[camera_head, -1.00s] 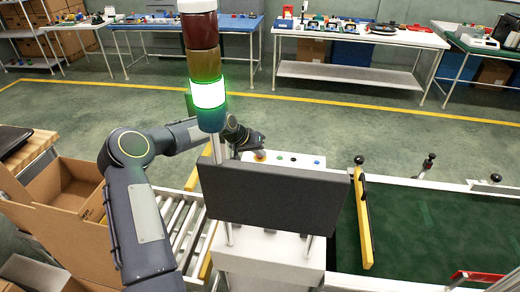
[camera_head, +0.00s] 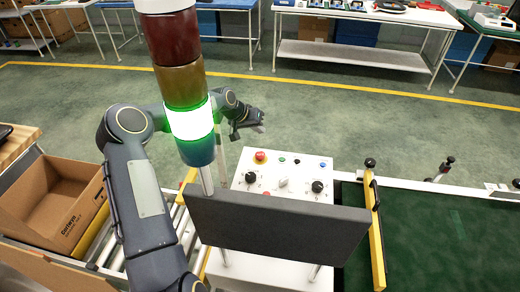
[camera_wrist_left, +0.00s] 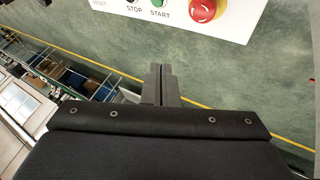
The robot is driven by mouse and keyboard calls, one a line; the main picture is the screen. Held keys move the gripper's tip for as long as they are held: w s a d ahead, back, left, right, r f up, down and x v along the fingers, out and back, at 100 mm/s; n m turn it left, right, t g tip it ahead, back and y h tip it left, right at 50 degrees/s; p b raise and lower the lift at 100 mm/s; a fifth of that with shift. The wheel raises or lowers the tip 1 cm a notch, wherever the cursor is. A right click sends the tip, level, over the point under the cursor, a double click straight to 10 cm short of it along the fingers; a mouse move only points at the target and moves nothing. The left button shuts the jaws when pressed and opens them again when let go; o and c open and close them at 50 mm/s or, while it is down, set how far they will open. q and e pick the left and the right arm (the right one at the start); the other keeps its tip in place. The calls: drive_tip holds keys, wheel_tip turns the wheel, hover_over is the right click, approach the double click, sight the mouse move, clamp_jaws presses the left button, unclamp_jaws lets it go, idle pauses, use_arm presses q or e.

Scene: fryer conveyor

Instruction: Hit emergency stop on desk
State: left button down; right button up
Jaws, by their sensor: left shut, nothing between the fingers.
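The red emergency stop button (camera_head: 260,156) sits at the top left of the white control panel (camera_head: 233,182) in the head view. In the left wrist view the red button (camera_wrist_left: 204,9) is at the top, on a yellow base, beside the START and STOP buttons. My left gripper (camera_head: 254,121) is beyond the panel's far edge, apart from the button. Its closed, empty fingers (camera_wrist_left: 161,85) show in the left wrist view, below the panel's edge. My right gripper is not in view.
A dark monitor (camera_head: 280,222) stands in front of the panel, with a lit signal tower (camera_head: 190,120) at its left. A green conveyor (camera_head: 450,235) lies to the right. An open cardboard box (camera_head: 50,205) is at the left. The floor beyond the panel is clear.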

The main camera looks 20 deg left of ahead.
use_arm(q)
drive_tip(key=shift+s, duration=0.1)
drive_tip(key=b, duration=0.4)
hover_over(263, 153)
drive_tip(key=s+a, duration=0.1)
drive_tip(key=s, duration=0.1)
drive_tip(key=f, duration=0.8)
drive_tip(key=shift+w, duration=0.25)
drive_tip(key=shift+f+b, duration=0.4)
drive_tip(key=shift+b, duration=0.05)
idle(0.8)
drive_tip(key=shift+f+b, duration=0.4)
drive_tip(key=shift+b, duration=0.2)
drive_tip(key=shift+f+b, duration=0.55)
idle(0.6)
drive_tip(key=shift+s, duration=0.1)
drive_tip(key=shift+r+p, duration=0.3)
drive_tip(key=shift+r, duration=0.6)
